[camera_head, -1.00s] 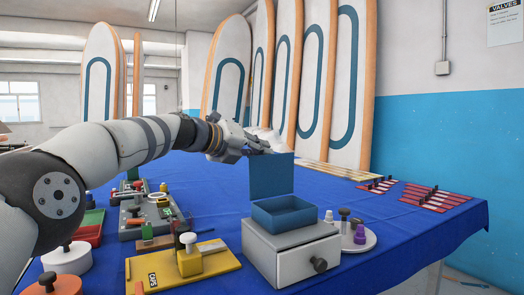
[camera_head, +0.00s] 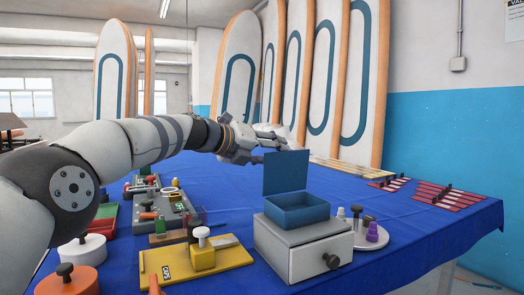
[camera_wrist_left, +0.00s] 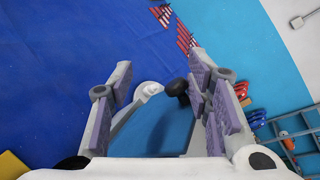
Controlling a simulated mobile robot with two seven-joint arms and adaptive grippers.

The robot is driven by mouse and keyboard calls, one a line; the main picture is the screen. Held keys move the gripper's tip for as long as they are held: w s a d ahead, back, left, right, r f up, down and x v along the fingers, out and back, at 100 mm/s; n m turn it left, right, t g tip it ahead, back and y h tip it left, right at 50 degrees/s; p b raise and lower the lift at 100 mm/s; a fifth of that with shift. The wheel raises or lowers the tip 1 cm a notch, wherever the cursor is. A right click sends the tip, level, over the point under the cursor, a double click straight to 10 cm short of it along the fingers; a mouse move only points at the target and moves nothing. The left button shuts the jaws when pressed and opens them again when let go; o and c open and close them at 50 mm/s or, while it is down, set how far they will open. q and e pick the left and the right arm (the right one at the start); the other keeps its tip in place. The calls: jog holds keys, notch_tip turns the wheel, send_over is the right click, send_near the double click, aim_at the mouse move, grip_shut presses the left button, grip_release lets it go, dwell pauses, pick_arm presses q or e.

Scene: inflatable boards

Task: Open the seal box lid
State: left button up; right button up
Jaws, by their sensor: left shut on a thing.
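The seal box (camera_head: 300,212) is a small blue open-topped box on top of a grey drawer unit. Its blue lid (camera_head: 286,174) stands upright at the box's back edge, so the inside is uncovered. My left gripper (camera_head: 268,143) is at the lid's top edge, shut on it. In the left wrist view the fingers (camera_wrist_left: 166,92) are spread on either side of the lid (camera_wrist_left: 165,130), which shows blue between them. The exact contact is hard to see. My right gripper is not in view.
The grey drawer unit (camera_head: 292,254) has a dark knob in front. A round plate (camera_head: 374,238) with small pegs stands to its right. A yellow base (camera_head: 170,268) and other fixtures lie left. Red strips (camera_head: 445,194) lie at right; bare blue cloth (camera_head: 425,235) is in front of them.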

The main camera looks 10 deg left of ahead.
pick_arm(q)
jog(key=v, duration=1.2)
